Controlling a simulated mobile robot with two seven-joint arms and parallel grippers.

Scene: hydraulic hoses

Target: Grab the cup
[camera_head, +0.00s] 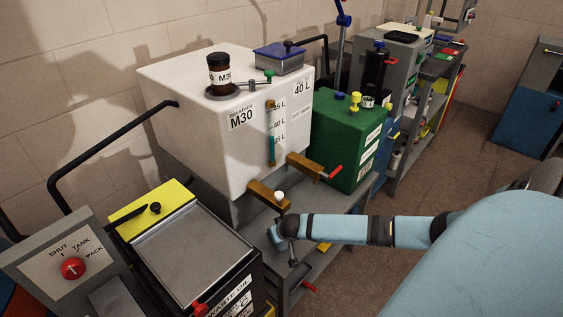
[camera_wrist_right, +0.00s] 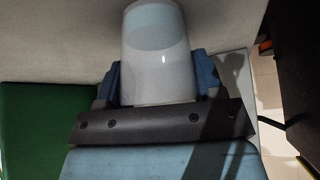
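In the right wrist view a pale, smooth cup (camera_wrist_right: 158,62) fills the space in front of my right gripper (camera_wrist_right: 158,85). A blue finger shows at each side of the cup, close against its outline. The cup hides the inner finger faces, so I cannot tell whether they press on it. In the head view my right arm comes in from the right, and my right gripper (camera_head: 280,236) is beneath the brass taps of the white M30 tank (camera_head: 190,110). I cannot make out the cup there. My left gripper is not in view.
Brass taps (camera_head: 266,195) stick out above my right gripper. A grey shelf (camera_head: 243,205) lies under the tank. A green tank (camera_head: 340,135) stands to the right, and a waste oil container (camera_head: 195,255) at the front left. The floor at right is open.

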